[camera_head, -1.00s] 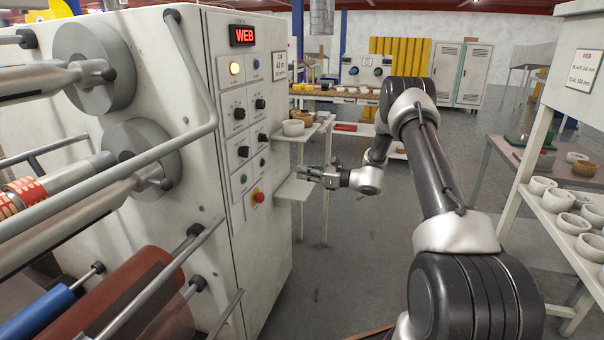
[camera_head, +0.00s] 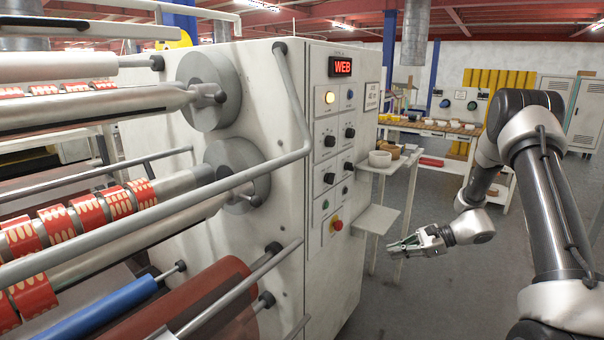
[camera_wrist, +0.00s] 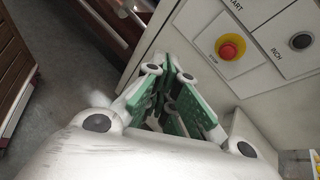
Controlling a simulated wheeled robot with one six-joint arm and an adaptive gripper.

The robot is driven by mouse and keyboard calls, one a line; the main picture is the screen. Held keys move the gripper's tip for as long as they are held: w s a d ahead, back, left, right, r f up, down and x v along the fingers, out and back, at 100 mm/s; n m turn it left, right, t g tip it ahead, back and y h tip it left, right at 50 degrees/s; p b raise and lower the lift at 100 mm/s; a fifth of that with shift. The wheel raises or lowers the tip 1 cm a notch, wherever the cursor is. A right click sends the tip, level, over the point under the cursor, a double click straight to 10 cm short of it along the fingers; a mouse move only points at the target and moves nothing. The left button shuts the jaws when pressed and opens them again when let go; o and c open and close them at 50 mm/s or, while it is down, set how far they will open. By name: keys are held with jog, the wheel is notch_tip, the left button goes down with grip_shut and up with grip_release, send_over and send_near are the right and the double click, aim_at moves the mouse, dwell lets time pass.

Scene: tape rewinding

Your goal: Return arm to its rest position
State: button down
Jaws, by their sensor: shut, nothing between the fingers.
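My gripper (camera_head: 403,247) is at the end of my bent arm, in free air to the right of the machine's front corner and beside the lower shelf (camera_head: 376,219). Its fingers point left toward the machine. In the wrist view my gripper (camera_wrist: 165,90) shows green finger pads close together, with nothing held between them. The machine's panel (camera_wrist: 270,45) with a red stop button (camera_wrist: 230,48) lies beyond the fingers at the upper right of that view.
The grey rewinding machine (camera_head: 290,220) fills the left, with rollers and tape rolls (camera_head: 88,212). A long bench (camera_head: 440,128) and lockers (camera_head: 588,112) are behind. Open floor (camera_head: 420,300) lies below my gripper.

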jog(key=s+d+r+n+h, duration=0.3)
jog(key=s+r+n+h, duration=0.3)
jog(key=s+r, duration=0.8)
jog(key=s+d+r+n+t+h, duration=0.1)
jog(key=s+d+r+n+h, duration=0.2)
jog(key=s+r+n+h, duration=0.3)
jog(key=s+r+n, duration=0.5)
jog(key=s+r, duration=0.3)
jog(key=s, duration=0.6)
jog(key=shift+s+d+r+n+t, duration=0.15)
jog(key=shift+d+r+n+t, duration=0.15)
jog(key=shift+d, duration=0.1)
